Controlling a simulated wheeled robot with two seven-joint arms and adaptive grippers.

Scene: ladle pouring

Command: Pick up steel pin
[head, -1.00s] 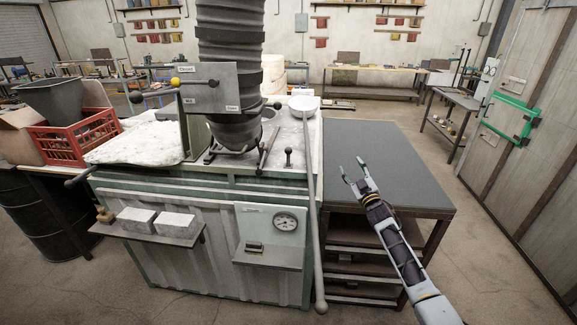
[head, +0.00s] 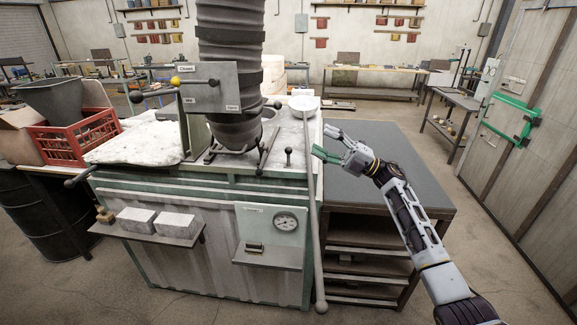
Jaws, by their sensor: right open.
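The steel pin (head: 289,159) is a small dark upright peg with a round knob. It stands on the furnace top (head: 185,172), near its right front part. My right gripper (head: 322,141) is open and empty, to the right of the pin and apart from it. Its fingers point left, close to the ladle's long handle (head: 314,215) in the picture; I cannot tell whether they touch it. The left gripper is not in view.
The ladle's pale bowl (head: 304,103) rests at the back right of the furnace top. A dark lever (head: 268,150) lies left of the pin, beside the ribbed duct (head: 232,70). The grey table (head: 400,190) is bare. A red crate (head: 75,138) stands at left.

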